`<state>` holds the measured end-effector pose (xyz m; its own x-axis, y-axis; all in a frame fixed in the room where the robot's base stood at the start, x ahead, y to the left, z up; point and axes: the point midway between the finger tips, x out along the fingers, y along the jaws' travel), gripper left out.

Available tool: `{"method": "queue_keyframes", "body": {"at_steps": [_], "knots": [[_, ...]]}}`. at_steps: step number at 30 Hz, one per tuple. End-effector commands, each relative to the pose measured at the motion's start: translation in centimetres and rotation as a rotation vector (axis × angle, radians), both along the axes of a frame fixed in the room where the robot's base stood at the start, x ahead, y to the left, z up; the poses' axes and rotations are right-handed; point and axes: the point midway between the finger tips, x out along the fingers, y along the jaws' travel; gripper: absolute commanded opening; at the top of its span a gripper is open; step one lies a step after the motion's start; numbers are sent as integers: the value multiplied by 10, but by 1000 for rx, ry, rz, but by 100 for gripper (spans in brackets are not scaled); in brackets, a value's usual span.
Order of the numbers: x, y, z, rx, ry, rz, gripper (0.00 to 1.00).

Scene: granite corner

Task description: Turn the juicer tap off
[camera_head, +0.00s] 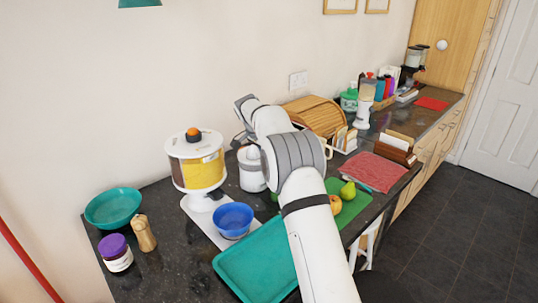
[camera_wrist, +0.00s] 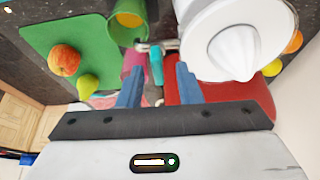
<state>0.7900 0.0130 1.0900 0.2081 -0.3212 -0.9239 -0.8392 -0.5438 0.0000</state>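The juicer (camera_wrist: 228,30) is white and round with a ridged cone on top, at the upper right of the wrist view. A white body beside my arm in the head view (camera_head: 250,170) looks like the same juicer. A metal spout (camera_wrist: 165,43) with a teal lever (camera_wrist: 157,64), apparently the tap, sticks out from its left side. My gripper (camera_wrist: 158,80) is open, its two blue-grey fingers apart. The lever appears between the fingertips and a little beyond them; I cannot tell whether they touch. My arm hides the gripper and tap in the head view.
A green board (camera_head: 350,206) holds fruit. A drum-shaped dispenser (camera_head: 197,165), a blue bowl (camera_head: 232,219) and a teal tray (camera_head: 255,265) are close to my arm. A wall runs behind.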

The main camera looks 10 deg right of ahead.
Motion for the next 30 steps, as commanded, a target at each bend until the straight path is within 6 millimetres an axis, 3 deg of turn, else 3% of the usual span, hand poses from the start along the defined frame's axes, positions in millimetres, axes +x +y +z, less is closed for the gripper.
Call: {"method": "queue_keyframes", "body": {"at_steps": [15, 30], "knots": [[-13, 24, 66, 1, -4, 1, 32], [-21, 23, 78, 4, 3, 22, 32]]}}
